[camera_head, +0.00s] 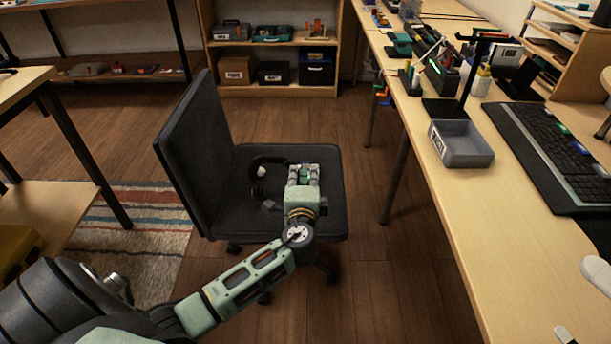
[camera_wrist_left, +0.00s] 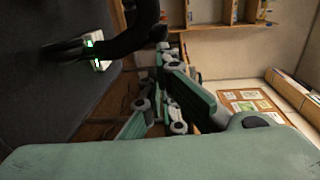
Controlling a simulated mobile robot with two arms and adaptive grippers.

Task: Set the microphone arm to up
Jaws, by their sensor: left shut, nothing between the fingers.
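A black headset (camera_head: 262,168) lies on the seat of the dark office chair, a curved dark shape with a small pale part. In the left wrist view a dark curved band (camera_wrist_left: 130,38) and a pale piece with green lights (camera_wrist_left: 97,50) show at the upper left. I cannot make out the microphone arm or its position. My left gripper (camera_head: 303,168) is over the seat, just right of the headset, shut and empty. Its fingers (camera_wrist_left: 165,85) also show in the left wrist view. I cannot tell whether it touches the headset.
The office chair (camera_head: 187,140) has its backrest left of the headset. A long desk (camera_head: 440,240) on the right bears a grey bin (camera_head: 461,144) and a black keyboard (camera_head: 553,150). A low shelf (camera_head: 270,90) stands behind. The floor between chair and desk is clear.

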